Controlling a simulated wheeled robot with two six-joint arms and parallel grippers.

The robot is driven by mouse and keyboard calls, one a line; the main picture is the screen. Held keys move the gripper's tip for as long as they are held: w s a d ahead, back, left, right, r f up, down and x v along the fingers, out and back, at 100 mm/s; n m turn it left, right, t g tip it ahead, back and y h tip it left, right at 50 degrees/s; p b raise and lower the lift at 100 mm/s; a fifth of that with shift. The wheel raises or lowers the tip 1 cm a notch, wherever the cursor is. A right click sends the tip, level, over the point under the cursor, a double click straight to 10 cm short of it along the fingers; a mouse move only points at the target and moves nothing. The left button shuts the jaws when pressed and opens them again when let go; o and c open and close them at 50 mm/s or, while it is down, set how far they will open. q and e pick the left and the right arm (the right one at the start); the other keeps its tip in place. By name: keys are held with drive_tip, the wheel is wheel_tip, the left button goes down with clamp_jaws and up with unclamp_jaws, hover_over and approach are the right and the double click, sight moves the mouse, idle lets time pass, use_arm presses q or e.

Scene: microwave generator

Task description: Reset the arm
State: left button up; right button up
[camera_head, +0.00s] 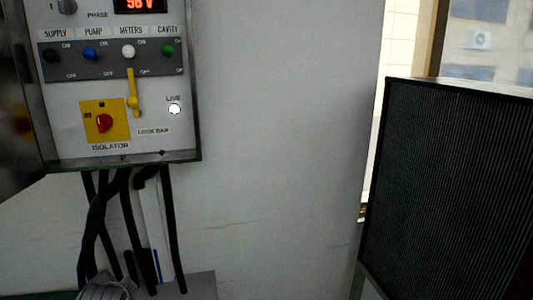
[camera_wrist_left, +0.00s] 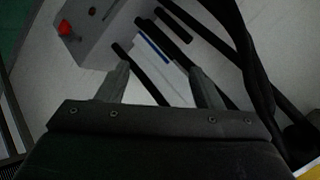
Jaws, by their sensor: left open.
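My left gripper (camera_wrist_left: 160,84) shows in the left wrist view, its two grey fingers spread apart with nothing between them. Black cables and a blue strip lie beyond the fingers. My right gripper is in neither view. In the head view, a grey control panel (camera_head: 70,142) hangs on the wall at upper left. It has a row of coloured switches, a red isolator knob (camera_head: 104,123) on a yellow plate, a yellow lock bar (camera_head: 131,90) standing upright, and a white round LIVE light (camera_head: 174,109). A red display at the top is partly cut off.
Thick black cables (camera_head: 171,230) hang below the panel. A grey box (camera_head: 201,287) is at the bottom; a grey box with a red knob (camera_wrist_left: 64,28) shows in the wrist view. A dark ribbed panel (camera_head: 450,180) stands at right. The wall between is bare.

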use_arm(q)
drive_tip(key=s+d+f+n+g+h, duration=0.1)
drive_tip(key=s+f+n+g, duration=0.1)
drive_tip(key=s+f, duration=0.6)
drive_tip(key=s+f+n+g+h, duration=0.1)
drive_tip(key=s+f+n, duration=0.2)
drive_tip(key=s, duration=0.9)
drive_tip(key=s+d+f+n+g+h, duration=0.1)
drive_tip(key=s+f+n+g, duration=0.1)
drive_tip(key=s+f, duration=0.65)
wheel_tip(320, 180, down, 24)
drive_tip(key=s+a+r+g, duration=0.1)
drive_tip(key=s+g, duration=0.1)
drive_tip(key=s, duration=0.1)
drive_tip(key=s+d+f, duration=0.1)
drive_tip(key=s+f, duration=1.3)
drive_tip(key=shift+s+f+g, duration=0.15)
drive_tip(key=shift+f+g, duration=0.25)
